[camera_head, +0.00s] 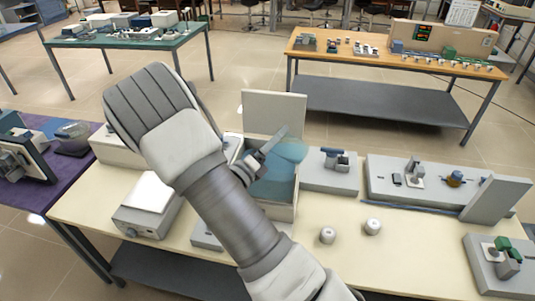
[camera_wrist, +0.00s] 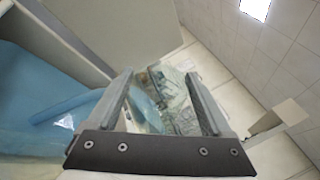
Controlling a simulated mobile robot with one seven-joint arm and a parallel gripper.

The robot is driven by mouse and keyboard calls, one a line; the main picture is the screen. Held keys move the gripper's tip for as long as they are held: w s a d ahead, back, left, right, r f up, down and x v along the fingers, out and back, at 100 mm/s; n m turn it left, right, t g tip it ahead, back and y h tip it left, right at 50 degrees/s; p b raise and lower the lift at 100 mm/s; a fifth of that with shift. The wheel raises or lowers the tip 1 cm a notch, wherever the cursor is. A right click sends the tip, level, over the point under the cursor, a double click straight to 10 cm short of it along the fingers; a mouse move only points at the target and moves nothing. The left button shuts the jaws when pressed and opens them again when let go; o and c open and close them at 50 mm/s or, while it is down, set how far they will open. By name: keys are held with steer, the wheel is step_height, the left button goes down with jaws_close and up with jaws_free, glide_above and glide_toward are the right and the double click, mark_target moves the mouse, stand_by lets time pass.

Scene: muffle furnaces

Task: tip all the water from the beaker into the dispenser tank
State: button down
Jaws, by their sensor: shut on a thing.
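The dispenser tank (camera_head: 283,211) stands on the near cream table, its flat lid (camera_head: 273,113) raised at the back. Blue water (camera_head: 268,183) shows inside it, and fills the left of the wrist view (camera_wrist: 35,95). My gripper (camera_head: 275,142) is over the tank and shut on the clear beaker (camera_head: 292,151). In the wrist view the beaker (camera_wrist: 172,92) shows between the two fingers (camera_wrist: 162,85), with pale blue in its left part. The beaker looks tilted over the tank. I cannot tell how much water it holds, and my arm hides part of the tank.
Right of the tank are a grey device (camera_head: 330,172), a longer grey unit (camera_head: 390,185) and two small white knobbed pieces (camera_head: 372,227). A white-topped instrument (camera_head: 150,200) stands left. The front right tabletop has free room.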

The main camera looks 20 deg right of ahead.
steer(key=shift+w+a+f+n+t+p, duration=0.15)
steer(key=shift+n+t+p, duration=0.15)
steer(key=shift+n, duration=0.2)
steer(key=shift+w+a+n+t+p, duration=0.15)
steer(key=shift+n+t, duration=0.15)
steer(key=shift+n, duration=0.2)
stand_by(0.8)
steer(key=shift+s, duration=0.1)
steer(key=shift+a+n, duration=0.1)
steer(key=shift+n, duration=0.4)
steer(key=shift+h, duration=0.3)
steer(key=shift+a+n+t, duration=0.1)
steer(key=shift+n+t, duration=0.3)
steer(key=shift+n, duration=0.1)
steer(key=shift+w+a+n+t, duration=0.1)
steer(key=shift+w+n+t, duration=0.1)
steer(key=shift+n+t, duration=0.3)
steer(key=shift+w+a+n, duration=0.1)
steer(key=shift+a+n, duration=0.05)
steer(key=shift+n, duration=0.35)
steer(key=shift+n, duration=0.3)
